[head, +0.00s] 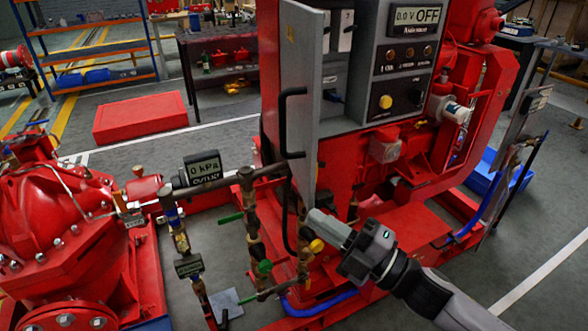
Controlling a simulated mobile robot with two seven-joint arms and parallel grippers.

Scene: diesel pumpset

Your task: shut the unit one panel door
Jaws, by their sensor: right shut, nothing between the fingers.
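The unit one panel door (302,60) is a tall grey door that stands open, seen nearly edge-on at the left of the grey control panel (352,110). A black bar handle (283,120) is on its left side. The panel's open inside shows to the right of the door, with white modules in it. My right gripper (318,220) is shut and empty, just below the door's lower end; I cannot tell whether it touches the door. My left gripper is not in view.
A display reading 0.0 V OFF (416,15) and a yellow knob (386,101) are on the panel front. Pipes with an OUTLET gauge (202,168) and valves stand left of my right gripper. A red pump (60,225) is at the left. Open floor lies at the lower right.

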